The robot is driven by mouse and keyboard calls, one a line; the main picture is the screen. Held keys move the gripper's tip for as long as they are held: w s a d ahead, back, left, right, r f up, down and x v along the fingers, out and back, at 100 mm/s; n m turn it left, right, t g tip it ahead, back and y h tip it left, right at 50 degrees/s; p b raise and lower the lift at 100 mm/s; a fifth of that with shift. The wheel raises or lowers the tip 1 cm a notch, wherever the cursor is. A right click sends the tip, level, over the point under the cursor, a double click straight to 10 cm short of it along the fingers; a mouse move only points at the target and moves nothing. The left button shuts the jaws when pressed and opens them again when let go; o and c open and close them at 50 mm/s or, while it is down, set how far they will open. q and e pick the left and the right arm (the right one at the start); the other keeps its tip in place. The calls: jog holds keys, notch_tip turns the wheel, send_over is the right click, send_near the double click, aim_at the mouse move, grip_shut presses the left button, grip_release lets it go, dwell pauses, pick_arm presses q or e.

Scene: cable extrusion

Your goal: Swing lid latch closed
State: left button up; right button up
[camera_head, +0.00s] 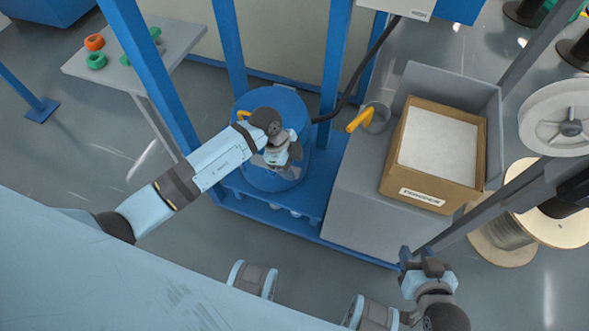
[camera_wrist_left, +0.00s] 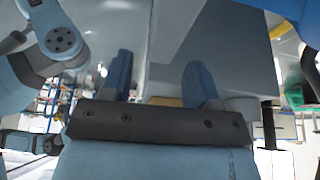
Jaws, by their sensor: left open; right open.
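A blue round drum or hopper (camera_head: 262,182) stands inside the blue frame, and its round blue lid (camera_head: 285,103) shows at the top. A small yellow-orange handle (camera_head: 243,115) sticks out at the lid's left edge; it may be the latch. My left gripper (camera_head: 288,160) is over the front of the drum, and my wrist hides much of its top. Its fingers are apart with nothing between them in the left wrist view (camera_wrist_left: 158,82). Whether it touches the drum I cannot tell. My right gripper (camera_head: 420,258) is open and empty at the lower right, away from the drum.
A grey bench (camera_head: 355,200) right of the drum holds a cardboard box (camera_head: 432,190) of white material and a grey scoop (camera_head: 377,117) with a yellow handle. Blue posts (camera_head: 335,60) and a black hose (camera_head: 350,100) stand close by. Spools (camera_head: 560,118) are at the right.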

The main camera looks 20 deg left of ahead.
pick_arm(q)
jog(key=shift+x, duration=1.15)
grip_shut()
jog(key=shift+a, duration=0.1)
